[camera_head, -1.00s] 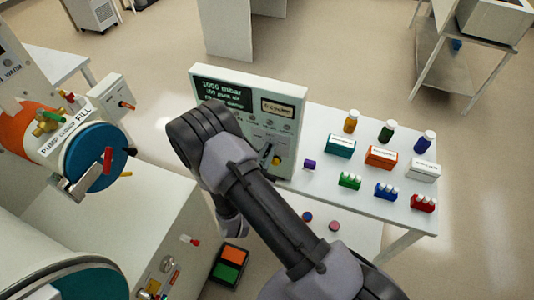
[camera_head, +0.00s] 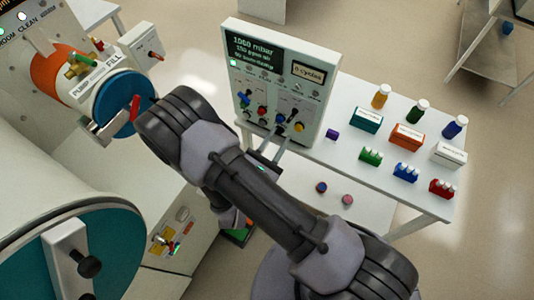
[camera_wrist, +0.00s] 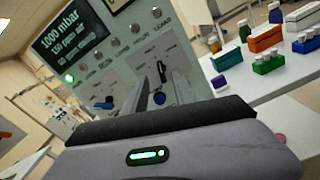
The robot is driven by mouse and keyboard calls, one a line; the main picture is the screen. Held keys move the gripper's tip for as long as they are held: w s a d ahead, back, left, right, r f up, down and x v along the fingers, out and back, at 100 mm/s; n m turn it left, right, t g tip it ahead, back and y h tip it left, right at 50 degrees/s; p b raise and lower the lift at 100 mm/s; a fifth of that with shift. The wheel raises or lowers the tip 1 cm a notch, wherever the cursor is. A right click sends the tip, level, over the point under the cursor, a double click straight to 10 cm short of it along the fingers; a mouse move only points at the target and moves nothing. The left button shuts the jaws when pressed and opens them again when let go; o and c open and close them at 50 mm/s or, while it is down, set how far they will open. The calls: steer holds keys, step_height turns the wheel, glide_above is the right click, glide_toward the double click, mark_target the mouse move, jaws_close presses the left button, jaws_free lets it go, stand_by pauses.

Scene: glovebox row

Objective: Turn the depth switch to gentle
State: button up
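The control panel (camera_head: 270,80) stands upright on the white table, with a dark display, small knobs and levers. One black lever (camera_head: 293,115) sits on its right plate above a yellow knob; another lever with a blue part (camera_head: 245,98) is on the left plate. The labels are too small to read, so I cannot tell which is the depth switch. My gripper (camera_head: 272,146) is in front of the panel's lower edge, fingers pointing at it. In the wrist view the fingers (camera_wrist: 162,95) are apart and empty, with a blue knob (camera_wrist: 159,98) showing between them.
Bottles, boxes and vial racks, such as an orange box (camera_head: 407,137), stand on the table (camera_head: 350,150) right of the panel. A small purple item (camera_head: 332,134) lies close to the panel. A blue round port (camera_head: 120,100) is at left, near my arm.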

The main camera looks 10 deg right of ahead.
steer(key=v, duration=0.7)
steer(key=shift+s+a, duration=0.2)
steer(key=shift+s, duration=0.1)
